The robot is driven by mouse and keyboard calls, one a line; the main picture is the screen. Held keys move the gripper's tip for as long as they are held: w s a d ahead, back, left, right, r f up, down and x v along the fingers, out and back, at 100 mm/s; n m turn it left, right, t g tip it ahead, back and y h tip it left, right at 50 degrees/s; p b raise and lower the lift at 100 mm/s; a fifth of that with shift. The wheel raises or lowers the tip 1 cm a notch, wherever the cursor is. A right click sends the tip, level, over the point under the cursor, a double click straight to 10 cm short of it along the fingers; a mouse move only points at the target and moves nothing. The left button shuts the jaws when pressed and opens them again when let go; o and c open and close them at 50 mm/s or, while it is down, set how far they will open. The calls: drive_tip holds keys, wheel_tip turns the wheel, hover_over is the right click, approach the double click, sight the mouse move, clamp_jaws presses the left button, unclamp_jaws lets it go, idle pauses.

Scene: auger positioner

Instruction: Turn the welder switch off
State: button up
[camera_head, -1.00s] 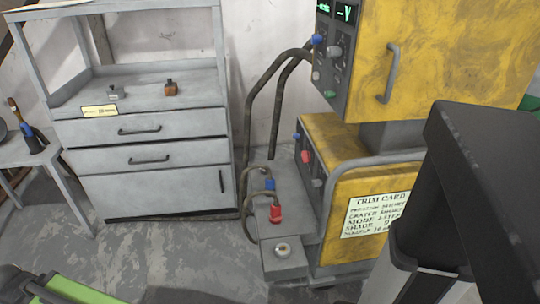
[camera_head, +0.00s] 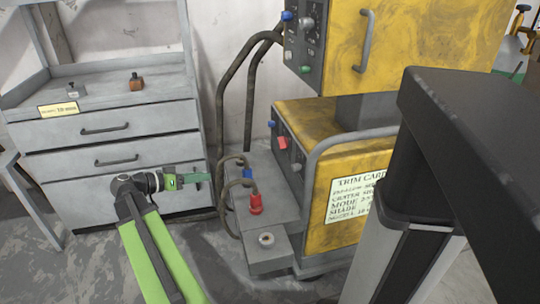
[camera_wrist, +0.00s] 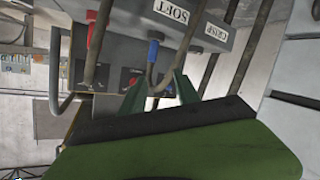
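The yellow welder (camera_head: 430,40) stands at the right, with an upper box and a lower box (camera_head: 310,120). A red switch-like part (camera_head: 283,142) and a blue knob (camera_head: 271,124) are on the lower box's dark front panel. The upper panel has a blue knob (camera_head: 287,15), a grey knob and a green knob (camera_head: 305,70). I cannot tell for certain which part is the welder switch. My gripper (camera_head: 197,179) is in front of the cabinet, left of the cable plugs. In the wrist view its green fingers (camera_wrist: 160,88) are apart, with nothing visibly held.
The wrist view shows labels "SOFT" (camera_wrist: 172,11) and "CRISP" (camera_wrist: 215,33). A grey drawer cabinet (camera_head: 110,150) is at left. A rail (camera_head: 325,170) borders the welder's lower box.

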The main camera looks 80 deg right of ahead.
sight(283, 143)
drive_tip(key=s+d+r+m+g, duration=0.2)
drive_tip(key=s+d, duration=0.5)
drive_tip(key=s, duration=0.5)
drive_tip(key=s+d+r+m+g, duration=0.2)
drive_tip(key=s+d, duration=0.6)
drive_tip(key=s, duration=0.4)
drive_tip(key=shift+d+r+m+b, duration=0.2)
drive_tip(key=shift+r+m+b, duration=0.25)
drive_tip(key=shift+r, duration=0.3)
